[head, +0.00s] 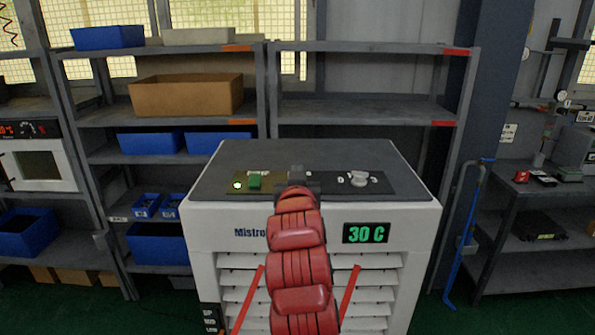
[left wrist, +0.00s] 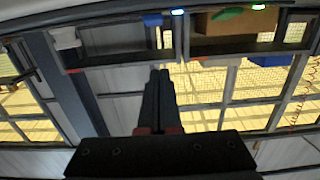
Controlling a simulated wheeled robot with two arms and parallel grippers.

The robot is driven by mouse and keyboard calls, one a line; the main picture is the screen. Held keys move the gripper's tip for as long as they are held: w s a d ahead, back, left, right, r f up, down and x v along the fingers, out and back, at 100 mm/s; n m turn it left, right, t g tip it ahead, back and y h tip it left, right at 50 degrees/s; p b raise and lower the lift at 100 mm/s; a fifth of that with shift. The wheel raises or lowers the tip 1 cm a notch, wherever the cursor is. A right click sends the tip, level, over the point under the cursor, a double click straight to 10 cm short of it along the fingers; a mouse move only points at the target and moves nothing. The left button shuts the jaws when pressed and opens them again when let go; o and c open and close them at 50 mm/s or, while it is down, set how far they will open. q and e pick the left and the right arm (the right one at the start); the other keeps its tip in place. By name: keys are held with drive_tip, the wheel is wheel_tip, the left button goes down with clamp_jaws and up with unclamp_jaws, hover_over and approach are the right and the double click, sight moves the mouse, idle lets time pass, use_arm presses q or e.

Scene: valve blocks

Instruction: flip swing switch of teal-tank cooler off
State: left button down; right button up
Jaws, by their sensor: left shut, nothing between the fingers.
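The cooler (head: 225,218) is a white cabinet with a dark top and a green "30 C" display (head: 365,232). No teal tank shows in the head view. On its top, left of my gripper, are a green switch (head: 254,182) and a lit green lamp (head: 237,185); the switch's position is not clear. A pale knob (head: 358,178) sits on a dark plate to the right. My left gripper (head: 297,170) is over the top between switch and knob, hiding what is behind it. In the left wrist view its fingers (left wrist: 158,75) are together and empty. I cannot tell whether it touches anything.
Shelves with blue bins (head: 108,37) and a brown box (head: 187,95) stand behind the cooler. A white oven-like unit (head: 35,160) is at the left. A blue pipe (head: 466,240) and a dark bench (head: 535,190) are at the right. The cooler's rear top is bare.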

use_arm(q)
drive_tip(key=w+p, duration=0.3)
drive_tip(key=w, duration=0.3)
drive_tip(key=shift+w, duration=0.35)
wheel_tip(320, 180, down, 3)
drive_tip(key=shift+w+r+p, duration=0.1)
drive_tip(key=shift+r+p, duration=0.05)
drive_tip(key=shift+p, duration=0.5)
drive_tip(key=shift+f, duration=0.55)
drive_tip(key=shift+w+f, duration=0.1)
drive_tip(key=shift+f, duration=0.1)
